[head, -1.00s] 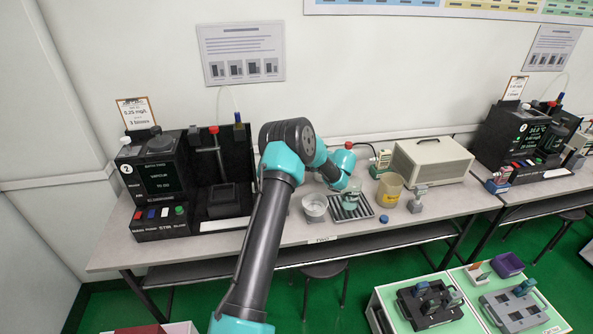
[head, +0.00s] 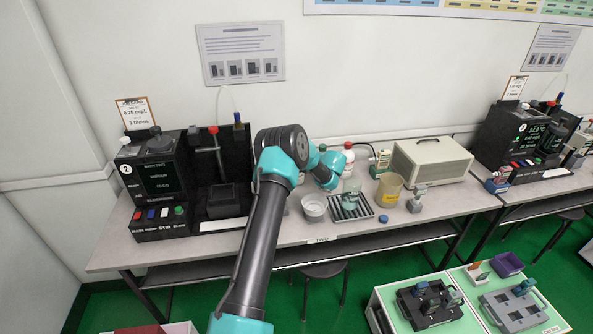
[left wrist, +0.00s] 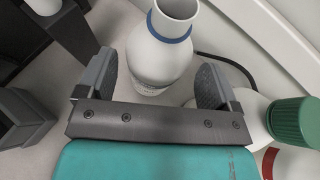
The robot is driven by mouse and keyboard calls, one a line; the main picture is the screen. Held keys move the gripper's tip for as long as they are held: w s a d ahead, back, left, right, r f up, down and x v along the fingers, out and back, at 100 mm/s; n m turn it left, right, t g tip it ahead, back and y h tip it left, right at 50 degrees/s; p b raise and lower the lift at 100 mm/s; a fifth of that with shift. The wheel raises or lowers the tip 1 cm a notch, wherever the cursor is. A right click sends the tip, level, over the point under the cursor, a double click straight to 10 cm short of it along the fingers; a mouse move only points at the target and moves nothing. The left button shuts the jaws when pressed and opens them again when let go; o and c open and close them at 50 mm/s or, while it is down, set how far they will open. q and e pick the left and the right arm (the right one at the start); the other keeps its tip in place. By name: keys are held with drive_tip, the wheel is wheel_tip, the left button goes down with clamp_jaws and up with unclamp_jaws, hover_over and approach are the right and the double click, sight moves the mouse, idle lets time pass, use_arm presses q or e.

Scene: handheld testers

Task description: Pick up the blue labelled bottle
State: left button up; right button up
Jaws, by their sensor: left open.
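In the left wrist view, a white bottle (left wrist: 160,52) with a blue band round its neck and an open top stands between and just beyond the fingers of my left gripper (left wrist: 154,84). Faint print shows low on its body. My left gripper is open, one finger at each side of the bottle; I cannot tell whether either touches it. A bottle with a green cap (left wrist: 291,118) is close by the right finger. In the head view my left gripper (head: 330,178) is over the back of the bench, and my arm hides the blue-banded bottle. My right gripper is not in view.
A red-capped white bottle (head: 348,160) stands right of my gripper. A white bowl (head: 314,207), a ribbed tray (head: 366,209), a yellowish beaker (head: 389,190) and a beige box (head: 431,160) share the bench. A black tester (head: 155,180) stands left.

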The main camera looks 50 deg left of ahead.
use_arm(q)
drive_tip(key=x, duration=0.3)
drive_tip(key=shift+f, duration=0.1)
idle(0.3)
drive_tip(key=c, duration=1)
